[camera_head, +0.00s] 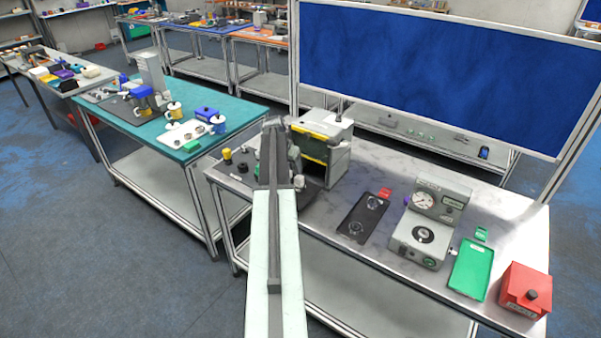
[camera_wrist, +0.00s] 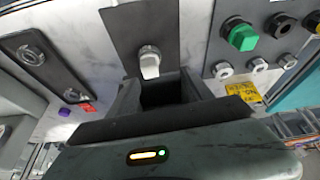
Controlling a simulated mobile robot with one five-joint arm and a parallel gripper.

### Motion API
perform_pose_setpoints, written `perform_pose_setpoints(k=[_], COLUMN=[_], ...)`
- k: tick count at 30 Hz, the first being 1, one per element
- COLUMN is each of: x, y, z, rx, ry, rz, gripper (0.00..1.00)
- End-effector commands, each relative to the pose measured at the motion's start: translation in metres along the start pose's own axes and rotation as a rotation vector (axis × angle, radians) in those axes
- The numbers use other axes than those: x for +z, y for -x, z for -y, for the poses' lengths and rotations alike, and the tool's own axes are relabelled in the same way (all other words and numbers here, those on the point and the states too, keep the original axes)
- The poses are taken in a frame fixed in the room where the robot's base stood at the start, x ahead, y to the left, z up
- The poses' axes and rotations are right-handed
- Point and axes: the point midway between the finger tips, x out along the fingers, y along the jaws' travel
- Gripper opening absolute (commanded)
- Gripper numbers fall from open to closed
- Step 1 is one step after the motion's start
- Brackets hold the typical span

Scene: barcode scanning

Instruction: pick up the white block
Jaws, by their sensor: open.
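A small white block (camera_wrist: 149,63) with a rounded grey top stands on a dark grey plate (camera_wrist: 140,22) in the wrist view. My gripper (camera_wrist: 163,88) is open, its two dark fingers apart just below the block in that picture. The block shows just beyond the gap, and nothing is visibly held. Whether a finger touches it I cannot tell. In the head view my arm reaches to the workbench (camera_head: 400,262), with my gripper (camera_head: 273,140) at its far end.
A grey panel with a green knob (camera_wrist: 241,36) lies right of the gripper in the wrist view. A dark tray (camera_wrist: 42,60) with round parts lies left. In the head view, a yellow-edged box (camera_head: 338,160) stands close right of my gripper. A gauge device (camera_head: 424,240) stands further right.

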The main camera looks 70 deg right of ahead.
Motion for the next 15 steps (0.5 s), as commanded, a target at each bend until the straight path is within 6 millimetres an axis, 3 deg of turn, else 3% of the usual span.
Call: perform_pose_setpoints(k=[3, 12, 15], x=[-0.016, -0.012, -0.014], y=[-0.002, -0.032, -0.031], z=[-0.014, -0.015, -0.015], rx=[0.008, 0.008, 0.008], ry=[-0.033, -0.032, -0.032], rz=[-0.008, -0.008, -0.008], gripper=[0.59, 0.59, 0.59])
